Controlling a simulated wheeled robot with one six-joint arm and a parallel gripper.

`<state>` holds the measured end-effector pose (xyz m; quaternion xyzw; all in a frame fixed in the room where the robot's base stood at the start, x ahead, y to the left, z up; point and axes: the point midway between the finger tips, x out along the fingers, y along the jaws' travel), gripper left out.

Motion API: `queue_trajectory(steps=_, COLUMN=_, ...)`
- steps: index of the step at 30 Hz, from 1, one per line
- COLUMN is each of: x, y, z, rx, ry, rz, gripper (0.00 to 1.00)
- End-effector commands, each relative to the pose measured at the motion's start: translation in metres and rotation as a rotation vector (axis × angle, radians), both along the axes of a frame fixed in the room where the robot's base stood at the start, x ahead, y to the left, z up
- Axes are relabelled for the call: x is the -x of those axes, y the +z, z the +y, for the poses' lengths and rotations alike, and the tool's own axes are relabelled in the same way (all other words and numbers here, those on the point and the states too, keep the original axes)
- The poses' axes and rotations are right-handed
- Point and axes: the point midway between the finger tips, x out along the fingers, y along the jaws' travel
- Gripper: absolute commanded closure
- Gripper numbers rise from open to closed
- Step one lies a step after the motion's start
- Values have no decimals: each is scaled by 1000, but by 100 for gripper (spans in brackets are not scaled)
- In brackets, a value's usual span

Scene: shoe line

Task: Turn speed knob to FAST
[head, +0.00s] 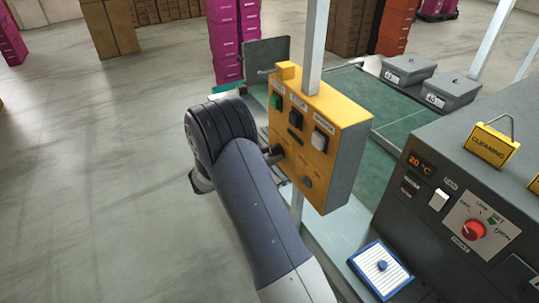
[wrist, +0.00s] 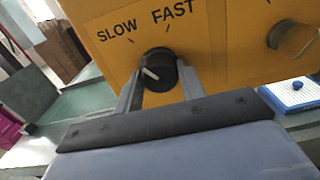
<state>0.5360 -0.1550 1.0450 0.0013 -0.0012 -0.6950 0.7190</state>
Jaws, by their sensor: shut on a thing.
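The speed knob (wrist: 160,66) is round and black, on the front of a yellow control box (head: 336,150). In the wrist view the labels SLOW and FAST stand above it, SLOW to the left. Its white pointer mark lies on the knob's left part and appears to point up and left, on the SLOW side. My gripper (wrist: 160,78) has one finger on each side of the knob and is shut on it. In the head view my gripper (head: 276,154) is at the lower left of the box face, and the knob is mostly hidden there.
Green and dark push buttons sit higher on the box. Another round knob (head: 307,182) sits to the right of the gripper. A grey machine with a red dial (head: 473,229) stands at the right. A green belt (head: 385,100) runs behind. Open floor lies left.

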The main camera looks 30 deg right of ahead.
Motion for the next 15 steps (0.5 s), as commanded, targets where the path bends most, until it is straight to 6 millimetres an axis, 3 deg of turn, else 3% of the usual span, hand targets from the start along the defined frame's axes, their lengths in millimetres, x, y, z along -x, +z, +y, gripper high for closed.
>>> queue_trajectory(steps=8, x=0, y=-4, z=0, rx=-3, ry=1, rz=-88, gripper=85)
queue_trajectory(steps=15, x=0, y=-7, z=0, rx=-9, ry=0, rz=-272, gripper=85)
